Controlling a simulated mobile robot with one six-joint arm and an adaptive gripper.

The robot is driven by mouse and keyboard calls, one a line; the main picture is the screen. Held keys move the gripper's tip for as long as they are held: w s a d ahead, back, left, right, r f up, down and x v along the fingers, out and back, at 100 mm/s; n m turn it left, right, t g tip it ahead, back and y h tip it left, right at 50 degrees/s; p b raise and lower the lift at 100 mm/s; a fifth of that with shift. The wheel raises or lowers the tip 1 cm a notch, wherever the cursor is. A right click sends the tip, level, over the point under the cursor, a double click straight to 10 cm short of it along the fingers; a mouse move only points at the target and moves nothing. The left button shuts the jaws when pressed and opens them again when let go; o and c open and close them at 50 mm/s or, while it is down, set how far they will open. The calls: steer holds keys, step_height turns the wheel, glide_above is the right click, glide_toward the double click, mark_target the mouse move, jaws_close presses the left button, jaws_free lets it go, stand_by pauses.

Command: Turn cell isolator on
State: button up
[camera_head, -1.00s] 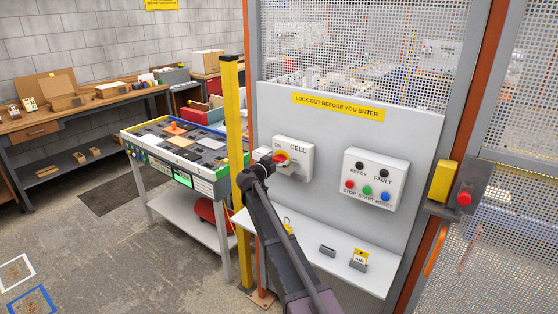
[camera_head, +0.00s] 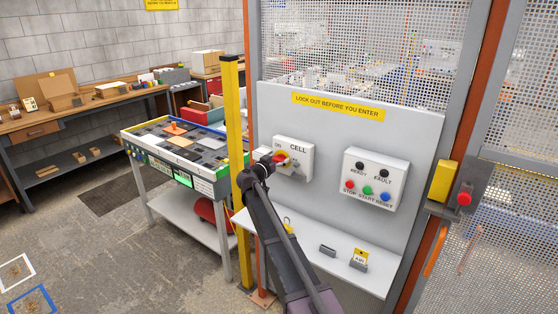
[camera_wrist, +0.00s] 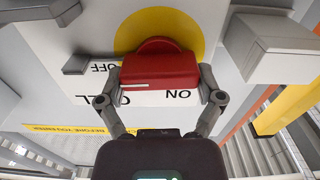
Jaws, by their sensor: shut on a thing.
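The cell isolator is a light box (camera_head: 303,163) marked CELL on the grey panel, with a red rotary handle (camera_head: 281,158) on a yellow disc. In the wrist view the red handle (camera_wrist: 160,70) lies level across the picture, with a short white line near its left end. The yellow disc (camera_wrist: 190,25) shows behind it. ON and OFF labels appear upside down there, ON at lower right and OFF at left. My gripper (camera_wrist: 161,86) is shut on the handle, one finger at each end. In the head view my gripper (camera_head: 271,161) partly covers the box's left side.
A button box (camera_head: 374,180) with lamps and coloured buttons is to the right. A small shelf (camera_head: 318,262) below carries a tag and small holders. A yellow post (camera_head: 233,130) stands close left of my arm. A board table (camera_head: 175,150) is further left.

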steer(key=n, duration=0.4)
steer(key=shift+w+a, duration=0.15)
steer(key=n, duration=0.4)
steer(key=shift+f+n, duration=0.15)
steer(key=shift+n, duration=0.25)
steer(key=n, duration=0.4)
steer(key=shift+w+a+f+n+b, duration=0.1)
steer(key=shift+a+n+b, duration=0.05)
steer(key=shift+n+b, duration=0.15)
steer(key=shift+f+n, duration=0.15)
steer(key=shift+n, duration=1.85)
steer(key=o, duration=0.9)
steer(key=shift+c, duration=0.2)
steer(key=v, duration=1.2)
